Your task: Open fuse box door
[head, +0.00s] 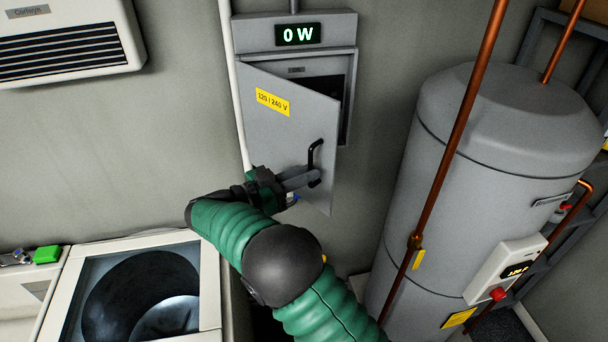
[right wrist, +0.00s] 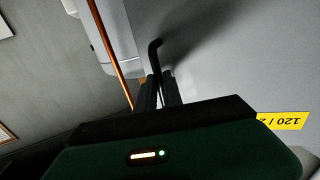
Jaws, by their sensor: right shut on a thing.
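The grey fuse box (head: 350,75) hangs on the wall under a panel reading "0 W". Its door (head: 285,125), with a yellow "120 / 240 V" label, stands partly open, hinged at the left, and shows part of the dark inside. The black door handle (head: 313,158) is at the door's right edge. My right gripper (head: 310,178) is shut on the lower part of the handle. In the right wrist view the fingers (right wrist: 158,92) close around the handle (right wrist: 155,52), beside the grey door (right wrist: 240,60). My left gripper is not in view.
A grey water heater (head: 490,150) with copper pipes (head: 455,140) stands to the right of the fuse box. A washing machine (head: 210,285) stands below at the left, and a white wall unit (head: 70,40) hangs at upper left. The wall left of the door is mostly clear.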

